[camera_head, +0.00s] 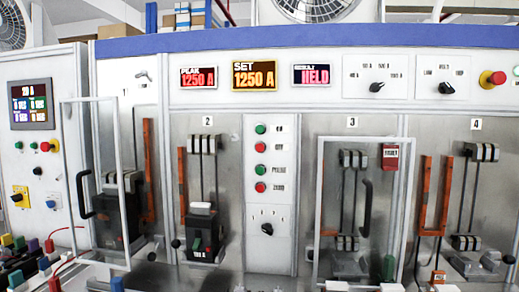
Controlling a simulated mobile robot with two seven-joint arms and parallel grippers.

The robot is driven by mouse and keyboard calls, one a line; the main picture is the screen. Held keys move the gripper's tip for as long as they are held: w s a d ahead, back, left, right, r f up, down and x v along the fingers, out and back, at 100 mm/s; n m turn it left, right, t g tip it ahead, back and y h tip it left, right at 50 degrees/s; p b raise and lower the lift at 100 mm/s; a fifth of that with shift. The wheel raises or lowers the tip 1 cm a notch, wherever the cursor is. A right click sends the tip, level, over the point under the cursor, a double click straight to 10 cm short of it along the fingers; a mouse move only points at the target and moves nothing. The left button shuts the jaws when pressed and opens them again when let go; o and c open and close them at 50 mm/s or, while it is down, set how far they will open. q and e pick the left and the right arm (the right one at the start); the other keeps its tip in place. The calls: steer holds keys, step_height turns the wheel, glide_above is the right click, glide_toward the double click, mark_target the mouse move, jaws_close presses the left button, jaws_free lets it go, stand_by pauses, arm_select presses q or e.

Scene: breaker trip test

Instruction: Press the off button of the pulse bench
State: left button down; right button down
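The pulse bench (220,102) fills most of the view, a light grey panel with a blue top edge. A narrow button column stands between bays 2 and 3. From top to bottom it has a green button (261,129), a red button (261,146), a green button (260,174) and a red button (260,187). The small labels are blurred; the upper red button's label seems to read OFF. Nothing covers these buttons. I cannot make out either of my grippers in this view.
Clear-fronted framed doors with dark handles (367,207) stand before bays 1 and 3. Displays (254,75) read 1250 A and HELD. A red emergency button (496,78) is at upper right. A control cabinet (34,150) and coloured blocks (32,244) are at left.

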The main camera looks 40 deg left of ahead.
steer(key=shift+w+r, duration=0.1)
steer(key=shift+w, duration=0.05)
steer(key=shift+w+r, duration=0.3)
steer(key=shift+w, duration=0.1)
steer(key=shift+s, duration=0.15)
steer(key=shift+s+f, duration=0.3)
steer(key=shift+s, duration=0.1)
